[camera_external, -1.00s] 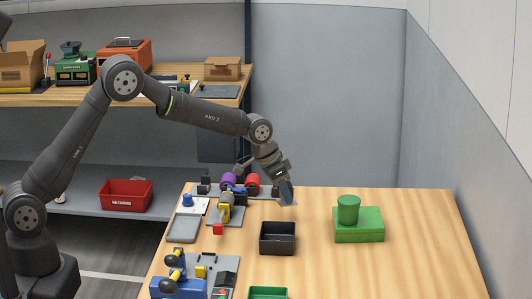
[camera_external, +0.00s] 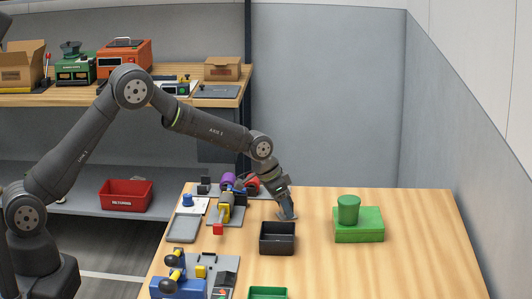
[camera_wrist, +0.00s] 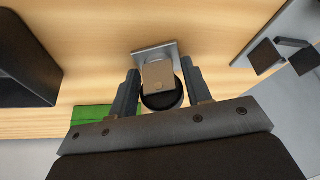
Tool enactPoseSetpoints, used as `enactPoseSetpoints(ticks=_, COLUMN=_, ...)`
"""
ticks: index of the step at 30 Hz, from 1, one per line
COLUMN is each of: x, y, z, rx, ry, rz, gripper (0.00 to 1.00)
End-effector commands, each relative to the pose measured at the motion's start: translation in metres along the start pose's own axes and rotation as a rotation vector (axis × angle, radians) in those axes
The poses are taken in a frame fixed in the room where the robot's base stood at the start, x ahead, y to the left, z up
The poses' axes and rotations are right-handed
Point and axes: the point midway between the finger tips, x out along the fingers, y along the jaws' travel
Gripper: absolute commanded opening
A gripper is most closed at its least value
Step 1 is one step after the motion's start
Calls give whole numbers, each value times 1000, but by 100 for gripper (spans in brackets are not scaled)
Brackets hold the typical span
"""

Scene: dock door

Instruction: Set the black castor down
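The black castor (camera_wrist: 163,101) shows in the wrist view with a black wheel, a brownish housing and a flat grey plate (camera_wrist: 152,51). It sits between the two fingers of my gripper (camera_wrist: 160,85), which press close on both sides of it. In the external view my gripper (camera_external: 286,206) points down at the wooden table (camera_external: 330,265), behind the black bin (camera_external: 277,251). The castor's plate is at or just above the table top; I cannot tell whether it touches. The castor is largely hidden by the fingers in the external view.
A green box (camera_external: 358,229) with a green cylinder (camera_external: 348,208) on it stands to the right. A green bin (camera_external: 267,293) is at the front. Table between bin and green box is clear.

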Motion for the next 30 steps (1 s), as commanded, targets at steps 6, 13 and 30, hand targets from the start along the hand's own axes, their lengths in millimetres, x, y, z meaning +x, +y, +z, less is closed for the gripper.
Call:
enactPoseSetpoints(ticks=6, x=0, y=0, z=0, rx=0, ry=0, rz=0, gripper=51)
enactPoseSetpoints(ticks=13, x=-10, y=0, z=-2, rx=0, ry=1, rz=0, gripper=51)
enactPoseSetpoints(ticks=30, x=-110, y=0, z=-2, rx=0, ry=2, rz=0, gripper=51)
